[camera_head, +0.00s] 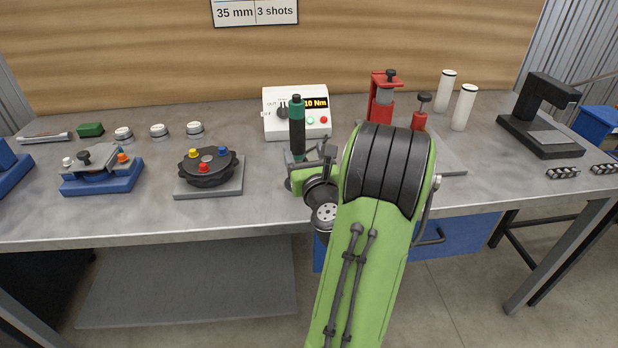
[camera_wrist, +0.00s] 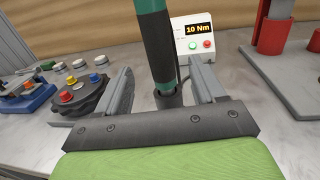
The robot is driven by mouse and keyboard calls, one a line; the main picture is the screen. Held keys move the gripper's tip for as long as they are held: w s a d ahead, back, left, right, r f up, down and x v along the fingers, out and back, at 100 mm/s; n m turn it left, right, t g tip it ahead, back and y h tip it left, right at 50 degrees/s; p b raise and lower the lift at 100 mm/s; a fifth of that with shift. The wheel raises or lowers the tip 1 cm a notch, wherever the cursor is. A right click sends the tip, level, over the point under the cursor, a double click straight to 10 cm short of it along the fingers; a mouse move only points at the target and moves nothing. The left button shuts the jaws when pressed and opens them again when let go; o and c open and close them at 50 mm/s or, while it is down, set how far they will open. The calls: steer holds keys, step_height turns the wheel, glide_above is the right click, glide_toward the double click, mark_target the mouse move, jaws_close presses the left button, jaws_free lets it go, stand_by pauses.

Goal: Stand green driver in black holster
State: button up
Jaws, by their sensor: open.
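The green driver (camera_head: 297,125), with a green and black body and a dark top, stands upright near the middle of the bench. In the wrist view the driver (camera_wrist: 155,45) rises between my fingers, and its lower end sits in the mouth of the short black holster (camera_wrist: 169,100). How deep it sits is not clear. My gripper (camera_wrist: 163,80) is open, with one finger on each side of the driver and a visible gap at each side. In the head view my arm and wrist hide most of the holster.
A white controller box (camera_head: 270,122) reading 10 Nm stands right behind the driver. A black round fixture with coloured knobs (camera_head: 207,168) lies to the left. A red press (camera_head: 381,97) and white cylinders (camera_head: 464,107) stand to the right. The bench front left is clear.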

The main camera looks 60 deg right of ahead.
steer(key=shift+b+v, duration=2.6)
steer(key=shift+b, duration=0.35)
steer(key=w+a+f+n+g+y, duration=0.15)
steer(key=a+n+y, duration=0.25)
steer(key=a+n, duration=0.4)
steer(key=w+a+f+n+y, duration=0.2)
steer(key=w+a+n+y, duration=0.1)
steer(key=a+n, duration=0.45)
steer(key=w+a+f+n+y, duration=0.2)
steer(key=w+a+n+y, duration=0.15)
steer(key=a+n, duration=0.45)
steer(key=s+a+f+n+g, duration=0.2)
steer(key=s+a+n+g, duration=0.1)
steer(key=s+n, duration=0.4)
steer(key=s+a+f+n+g+y, duration=0.1)
steer(key=s+a+n+g, duration=0.2)
steer(key=n, duration=1.1)
steer(key=s+a, duration=0.2)
steer(key=s, duration=0.3)
steer(key=shift+s+a+f+g, duration=0.2)
steer(key=shift+s+f+g, duration=0.15)
steer(key=shift+f, duration=0.05)
